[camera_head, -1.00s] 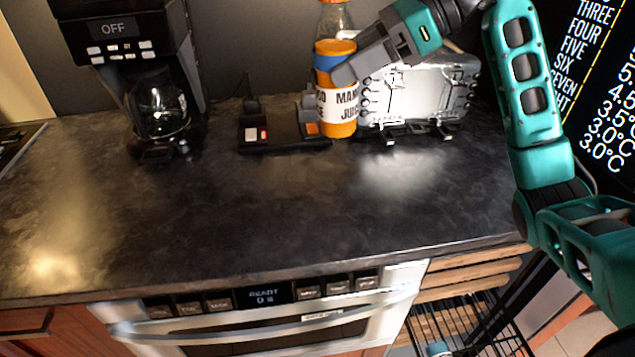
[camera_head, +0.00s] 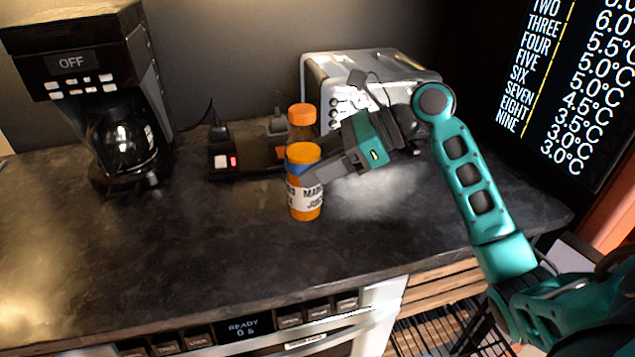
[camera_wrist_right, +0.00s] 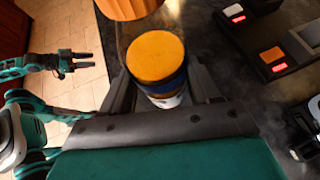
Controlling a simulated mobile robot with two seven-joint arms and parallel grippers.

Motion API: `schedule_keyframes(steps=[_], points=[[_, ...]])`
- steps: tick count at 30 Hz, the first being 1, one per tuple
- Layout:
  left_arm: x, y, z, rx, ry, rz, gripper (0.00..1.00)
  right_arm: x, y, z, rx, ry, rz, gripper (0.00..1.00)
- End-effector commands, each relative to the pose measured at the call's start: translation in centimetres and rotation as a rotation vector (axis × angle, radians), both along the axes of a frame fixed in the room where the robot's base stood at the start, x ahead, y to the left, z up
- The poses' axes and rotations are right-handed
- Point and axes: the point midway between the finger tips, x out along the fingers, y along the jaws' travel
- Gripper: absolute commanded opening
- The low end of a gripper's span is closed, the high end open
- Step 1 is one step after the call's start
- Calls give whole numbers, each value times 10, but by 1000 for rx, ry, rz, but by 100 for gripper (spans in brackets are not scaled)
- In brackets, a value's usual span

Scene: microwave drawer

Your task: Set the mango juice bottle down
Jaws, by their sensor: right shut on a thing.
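The mango juice bottle (camera_head: 305,198) has an orange cap, a clear upper part, a blue band and a white label. It is upright at the bare dark counter (camera_head: 190,245), in front of the toaster. I cannot tell whether its base touches the counter. My right gripper (camera_head: 308,176) is shut around the bottle near the blue band, coming in from the right. In the right wrist view the bottle (camera_wrist_right: 155,57) sits between the fingers, its cap at the top edge. My left gripper (camera_wrist_right: 84,59) shows there, fingers apart and empty, away from the bottle.
A black coffee maker (camera_head: 85,75) with a glass pot stands at the left. A black power strip (camera_head: 245,168) with a red light lies behind the bottle. A silver toaster (camera_head: 345,62) stands behind my right gripper. The counter's left and front parts are clear.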

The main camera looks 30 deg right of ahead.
Motion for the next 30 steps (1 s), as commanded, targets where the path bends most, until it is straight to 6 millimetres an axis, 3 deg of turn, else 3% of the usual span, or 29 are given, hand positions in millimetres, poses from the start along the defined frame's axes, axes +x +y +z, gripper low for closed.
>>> schedule_keyframes(steps=[10,22,23,30], points=[[2,0,1,0,-4,-1,43,0,0,-41,3,1,-1,16],[5,0,3,0,-11,-1,43,0,0,-46,1,-2,0,16],[5,0,3,0,-11,-1,43,0,0,-47,0,0,1,64],[5,0,3,0,-10,-1,43,0,0,-47,0,0,1,87]])
